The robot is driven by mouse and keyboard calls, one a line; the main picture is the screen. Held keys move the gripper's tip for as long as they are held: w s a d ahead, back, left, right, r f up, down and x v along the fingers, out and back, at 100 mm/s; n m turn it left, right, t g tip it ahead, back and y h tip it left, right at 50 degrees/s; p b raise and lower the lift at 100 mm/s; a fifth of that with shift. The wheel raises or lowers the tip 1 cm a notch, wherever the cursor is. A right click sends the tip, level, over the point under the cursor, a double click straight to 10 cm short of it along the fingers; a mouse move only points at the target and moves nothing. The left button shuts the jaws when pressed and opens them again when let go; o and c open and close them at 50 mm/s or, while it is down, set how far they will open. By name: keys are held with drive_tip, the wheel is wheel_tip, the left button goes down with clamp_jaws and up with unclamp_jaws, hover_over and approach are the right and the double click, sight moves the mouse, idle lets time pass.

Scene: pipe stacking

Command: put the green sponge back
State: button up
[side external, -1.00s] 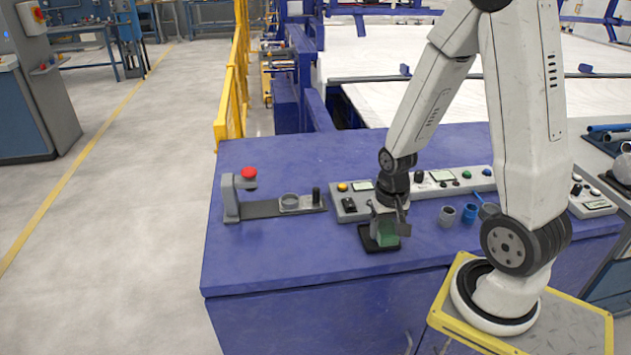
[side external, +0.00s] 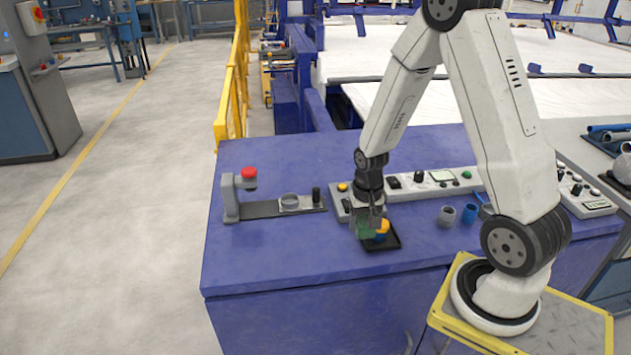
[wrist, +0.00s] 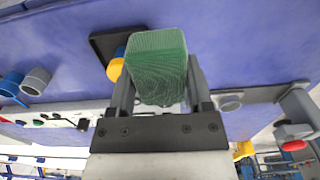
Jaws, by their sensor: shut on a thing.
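The green sponge (side external: 364,230) is held between the two fingers of my gripper (side external: 368,222). In the wrist view the sponge (wrist: 158,65) fills the space between the fingers (wrist: 158,92). In the side view it is at the left edge of the black tray (side external: 392,243), seemingly a little above it. The tray also shows in the wrist view (wrist: 100,44), beside the sponge. An orange piece (side external: 383,226) with a blue part (side external: 380,237) stands on the tray just right of the sponge. The sponge partly hides them in the wrist view.
A grey pipe piece (side external: 447,215) and a blue one (side external: 470,213) stand right of the tray. A control panel (side external: 430,181) runs behind. To the left is a fixture with a red knob (side external: 249,173) and a grey ring (side external: 290,201). The blue tabletop's front left is clear.

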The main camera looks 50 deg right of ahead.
hover_over(343, 243)
drive_tip(key=shift+s+a+f, duration=0.1)
drive_tip(key=shift+s+f, duration=0.05)
drive_tip(key=shift+f, duration=1.4)
drive_tip(key=shift+s+a+f, duration=0.1)
drive_tip(key=shift+f, duration=1.4)
drive_tip(key=shift+d, duration=0.1)
drive_tip(key=shift+w+f, duration=0.15)
drive_tip(key=shift+f, duration=1.65)
drive_tip(key=shift+f, duration=0.15)
drive_tip(key=o, duration=1.3)
drive_tip(key=shift+o, duration=0.2)
wheel_tip(343, 243, up, 12)
